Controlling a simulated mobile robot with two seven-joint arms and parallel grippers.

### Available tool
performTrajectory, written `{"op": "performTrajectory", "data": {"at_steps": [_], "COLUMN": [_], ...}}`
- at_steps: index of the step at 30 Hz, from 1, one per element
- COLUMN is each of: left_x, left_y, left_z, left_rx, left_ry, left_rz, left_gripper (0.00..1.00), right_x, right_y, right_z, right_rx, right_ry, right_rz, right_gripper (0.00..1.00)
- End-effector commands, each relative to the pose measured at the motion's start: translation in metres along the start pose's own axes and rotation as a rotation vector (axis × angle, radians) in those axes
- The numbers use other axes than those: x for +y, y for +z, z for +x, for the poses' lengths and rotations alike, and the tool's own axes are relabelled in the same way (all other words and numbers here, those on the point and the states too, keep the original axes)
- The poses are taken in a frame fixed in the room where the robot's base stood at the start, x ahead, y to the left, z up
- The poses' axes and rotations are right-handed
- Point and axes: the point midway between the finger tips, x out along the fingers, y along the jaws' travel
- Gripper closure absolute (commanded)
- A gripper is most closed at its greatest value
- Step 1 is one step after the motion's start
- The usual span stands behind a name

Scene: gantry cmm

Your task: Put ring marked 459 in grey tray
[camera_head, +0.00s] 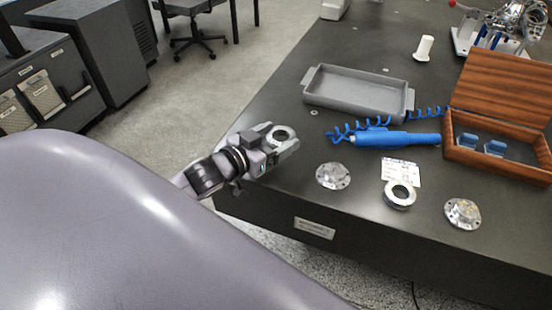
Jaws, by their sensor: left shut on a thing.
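My left gripper (278,143) is shut on a metal ring (287,133) near the table's left edge. The marking on this ring is too small to read. The grey tray (358,104) lies farther back on the dark table, up and to the right of the gripper, and looks empty. Another metal ring (399,194) lies on the table at the front, by a white printed card (401,171). Its marking cannot be read either. My right gripper is not in view.
A blue tool (395,139) with a coiled blue cord lies in front of the tray. Two round metal flanges (333,176) (462,213) lie near the front edge. An open wooden box (500,95) stands at right, and a white spool-shaped part (424,47) behind the tray.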

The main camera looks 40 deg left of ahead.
Motion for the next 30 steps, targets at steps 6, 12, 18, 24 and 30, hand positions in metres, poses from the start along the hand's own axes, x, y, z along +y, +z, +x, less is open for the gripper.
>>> {"op": "performTrajectory", "data": {"at_steps": [6, 12, 18, 24, 30], "left_x": [0.000, 0.000, 0.000, 0.000, 0.000], "left_y": [0.018, 0.043, 0.051, 0.052, 0.057], "left_z": [0.003, 0.007, 0.009, 0.009, 0.009], "left_rx": [0.005, 0.004, 0.007, 0.006, 0.001], "left_ry": [0.000, -0.001, 0.001, 0.001, 0.000], "left_rz": [0.000, -0.002, 0.002, 0.001, 0.000], "left_gripper": [0.73, 0.73, 0.73, 0.73, 0.06], "right_x": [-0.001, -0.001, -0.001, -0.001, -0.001], "right_y": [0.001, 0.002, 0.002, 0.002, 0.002], "right_z": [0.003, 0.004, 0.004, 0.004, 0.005], "right_rx": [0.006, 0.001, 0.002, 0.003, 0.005], "right_ry": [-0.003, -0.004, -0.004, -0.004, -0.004], "right_rz": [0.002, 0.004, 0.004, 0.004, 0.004], "right_gripper": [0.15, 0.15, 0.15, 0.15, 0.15]}}
